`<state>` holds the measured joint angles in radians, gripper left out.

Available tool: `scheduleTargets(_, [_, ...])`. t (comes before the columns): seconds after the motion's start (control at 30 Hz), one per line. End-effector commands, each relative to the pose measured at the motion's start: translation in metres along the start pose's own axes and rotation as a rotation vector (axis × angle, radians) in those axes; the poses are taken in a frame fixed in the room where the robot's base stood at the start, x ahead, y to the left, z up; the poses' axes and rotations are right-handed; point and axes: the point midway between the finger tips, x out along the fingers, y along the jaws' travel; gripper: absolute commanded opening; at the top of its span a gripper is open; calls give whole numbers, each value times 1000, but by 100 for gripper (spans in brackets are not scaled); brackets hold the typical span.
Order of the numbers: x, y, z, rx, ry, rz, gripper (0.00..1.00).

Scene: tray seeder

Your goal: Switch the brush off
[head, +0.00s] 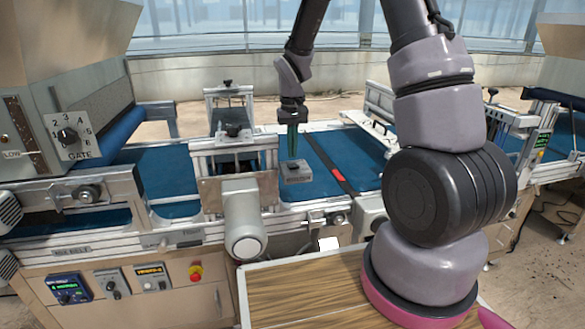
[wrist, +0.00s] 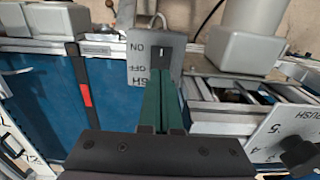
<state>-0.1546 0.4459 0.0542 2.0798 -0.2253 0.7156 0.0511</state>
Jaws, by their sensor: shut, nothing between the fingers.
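The brush switch is a small grey box (head: 297,172) at the near edge of the blue belt in the head view. In the wrist view the box (wrist: 138,48) carries ON and OFF lettering and part of a word ending in SH, all upside down. A dark switch slot (wrist: 161,57) shows on its face; which way the switch is set I cannot tell. My gripper (head: 292,153), with green fingers, points down just above the box. In the wrist view the closed fingertips (wrist: 162,72) overlap the slot's lower end, partly hiding the face. Contact is unclear.
A metal brush frame (head: 235,155) with a grey motor (head: 243,220) stands left of the box. A GATE dial (head: 68,136) is further left. Control units and a red button (head: 195,270) sit on the front panel. A wooden tabletop (head: 300,295) lies in front.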

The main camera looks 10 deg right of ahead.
Motion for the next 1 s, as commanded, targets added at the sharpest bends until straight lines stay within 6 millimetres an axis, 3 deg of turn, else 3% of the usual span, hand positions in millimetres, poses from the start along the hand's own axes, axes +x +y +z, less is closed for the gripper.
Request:
scheduleTargets(0.53, [-43,0,0,1,1,0,0])
scheduleTargets(1.0, [-52,1,1,4,5,-1,0])
